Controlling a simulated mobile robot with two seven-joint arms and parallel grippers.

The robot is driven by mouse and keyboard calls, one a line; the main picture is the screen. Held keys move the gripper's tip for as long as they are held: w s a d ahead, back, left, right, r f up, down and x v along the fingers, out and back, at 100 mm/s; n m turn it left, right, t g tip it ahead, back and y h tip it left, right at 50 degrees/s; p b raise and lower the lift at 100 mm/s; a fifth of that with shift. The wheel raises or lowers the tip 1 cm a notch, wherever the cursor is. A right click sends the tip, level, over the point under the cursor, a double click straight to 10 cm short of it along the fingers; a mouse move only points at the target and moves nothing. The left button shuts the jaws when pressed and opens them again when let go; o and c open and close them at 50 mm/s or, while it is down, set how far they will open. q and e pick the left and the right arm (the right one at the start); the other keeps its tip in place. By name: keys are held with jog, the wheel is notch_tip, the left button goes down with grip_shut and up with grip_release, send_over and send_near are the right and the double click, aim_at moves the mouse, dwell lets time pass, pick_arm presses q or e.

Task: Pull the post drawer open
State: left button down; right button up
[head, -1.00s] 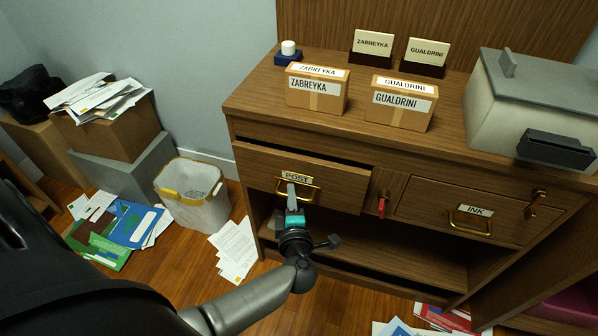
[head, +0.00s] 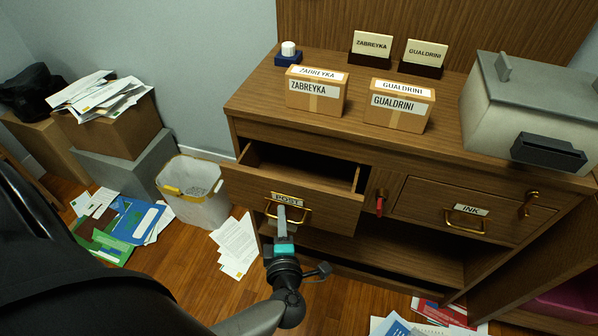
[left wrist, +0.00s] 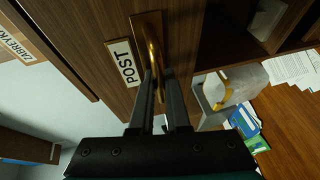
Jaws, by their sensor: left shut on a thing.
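The post drawer (head: 312,206) is partly pulled out of the wooden cabinet, and its open top shows between its front and the cabinet. Its front carries a POST label (head: 287,200) and a brass handle (head: 303,223). My left gripper (head: 283,216) is shut on the brass handle. In the left wrist view the two dark fingers of my left gripper (left wrist: 163,88) close around the brass handle (left wrist: 153,48), beside the POST label (left wrist: 125,64). My right gripper is not in view.
The ink drawer (head: 430,208) is closed, with a red-tagged key (head: 379,205) left of it. Two labelled boxes (head: 397,106) and a grey machine (head: 530,110) stand on top. A bin (head: 190,207) and scattered papers (head: 235,247) lie left on the floor.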

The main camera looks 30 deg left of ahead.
pick_arm(q)
jog(key=s+d+p, duration=0.1)
jog(key=s+d, duration=0.1)
jog(key=s, duration=0.9)
jog(key=shift+d+p, duration=0.3)
jog(key=shift+d, duration=0.1)
jog(key=shift+c, duration=1)
grip_release()
jog(key=shift+s, duration=0.1)
